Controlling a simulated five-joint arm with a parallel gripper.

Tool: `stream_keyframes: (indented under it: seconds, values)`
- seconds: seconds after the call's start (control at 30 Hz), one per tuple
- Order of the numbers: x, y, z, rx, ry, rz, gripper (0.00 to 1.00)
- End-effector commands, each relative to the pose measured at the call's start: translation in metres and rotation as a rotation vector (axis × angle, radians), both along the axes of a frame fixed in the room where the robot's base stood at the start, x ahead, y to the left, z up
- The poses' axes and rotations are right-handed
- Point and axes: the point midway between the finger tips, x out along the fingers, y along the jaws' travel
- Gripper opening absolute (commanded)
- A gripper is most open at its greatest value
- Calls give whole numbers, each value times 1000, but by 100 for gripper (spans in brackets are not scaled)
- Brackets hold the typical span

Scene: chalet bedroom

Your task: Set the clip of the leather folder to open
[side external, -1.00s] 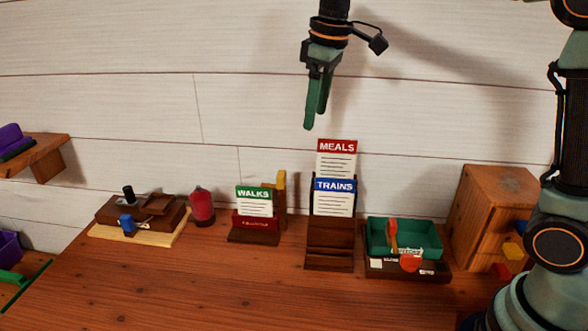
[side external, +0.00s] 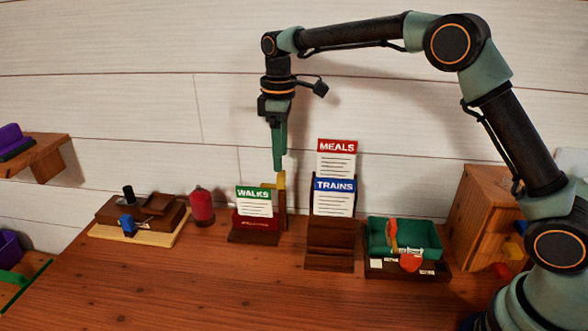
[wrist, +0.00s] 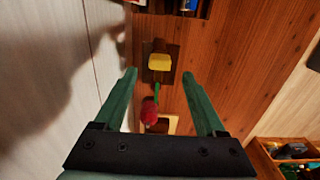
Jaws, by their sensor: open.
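A dark red leather folder (side external: 256,222) stands on a dark wooden base, with a green-headed WALKS card (side external: 254,200) rising from it. A yellow block (side external: 281,180), possibly the clip, tops a brown upright just behind and right of the card. In the wrist view the yellow block (wrist: 159,62) sits over a dark base between the fingers' lines, a little beyond their tips. My gripper (side external: 279,169) points down, open and empty, with its fingertips just above the yellow block in the side view. Whether they touch it I cannot tell.
A card rack (side external: 330,250) holding MEALS and TRAINS cards stands right of the folder. A red lantern-like object (side external: 202,207) and a wooden box on a pale board (side external: 160,238) are left. A green tray (side external: 430,240) is right. The desk front is clear.

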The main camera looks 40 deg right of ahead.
Motion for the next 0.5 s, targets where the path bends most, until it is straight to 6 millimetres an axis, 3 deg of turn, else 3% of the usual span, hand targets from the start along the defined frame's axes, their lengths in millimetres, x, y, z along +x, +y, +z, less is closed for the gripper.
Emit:
stream_keyframes:
  seconds: [0.2, 0.5]
  values:
    - [-1, 0, -38, -1, 4, -1, 72]
    - [-1, 0, -58, 0, 0, -1, 72]
